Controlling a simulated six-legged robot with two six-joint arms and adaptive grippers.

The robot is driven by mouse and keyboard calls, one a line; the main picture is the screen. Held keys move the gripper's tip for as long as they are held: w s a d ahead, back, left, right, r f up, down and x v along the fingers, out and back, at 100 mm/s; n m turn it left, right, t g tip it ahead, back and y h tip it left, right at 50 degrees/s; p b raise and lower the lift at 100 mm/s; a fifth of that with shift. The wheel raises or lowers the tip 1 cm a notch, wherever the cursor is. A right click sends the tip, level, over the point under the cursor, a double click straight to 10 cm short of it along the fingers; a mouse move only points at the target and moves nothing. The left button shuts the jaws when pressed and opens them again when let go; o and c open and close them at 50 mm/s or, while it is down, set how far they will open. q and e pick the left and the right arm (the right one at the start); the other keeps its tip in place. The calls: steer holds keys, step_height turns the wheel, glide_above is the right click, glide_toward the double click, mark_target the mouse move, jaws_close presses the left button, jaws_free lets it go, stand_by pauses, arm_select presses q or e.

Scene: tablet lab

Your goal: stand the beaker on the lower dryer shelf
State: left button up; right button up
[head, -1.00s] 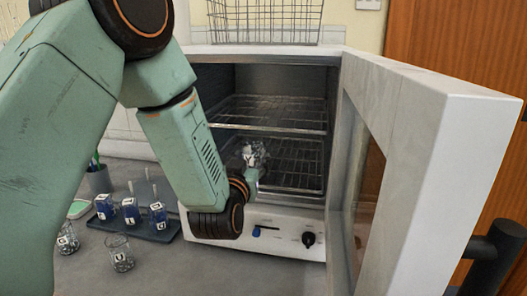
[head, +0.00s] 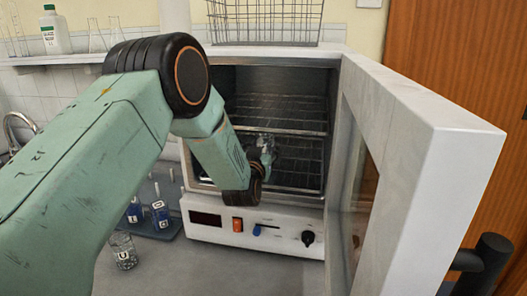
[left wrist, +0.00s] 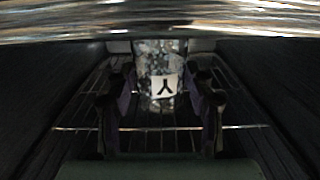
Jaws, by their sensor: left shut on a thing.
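My left gripper (head: 264,157) is inside the open dryer (head: 270,52), below the upper shelf (head: 275,108). It is shut on a glass beaker (head: 265,141), partly hidden by the gripper in the head view. In the left wrist view the beaker (left wrist: 160,62) sits between the two dark fingers, with clear bits inside and a white label showing an upside-down Y-like mark. The wires of the lower shelf (head: 298,164) run below it; they also show in the left wrist view (left wrist: 80,129). I cannot tell whether the beaker touches the shelf. My right gripper is not in view.
The dryer door (head: 440,130) stands open at the right. A bright metal edge (left wrist: 160,30) crosses close above the wrist camera. Another beaker (head: 123,252) and a rack with labelled blue vessels (head: 160,214) stand on the counter at left. A wire basket (head: 265,22) is on top.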

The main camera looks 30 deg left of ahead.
arm_select(q)
steer(key=shift+a+f, duration=0.1)
steer(key=shift+f, duration=0.35)
steer(key=shift+s, duration=0.1)
steer(key=shift+d+f, duration=0.15)
steer(key=shift+d, duration=0.05)
steer(key=o, duration=1.2)
steer(key=shift+a, duration=0.15)
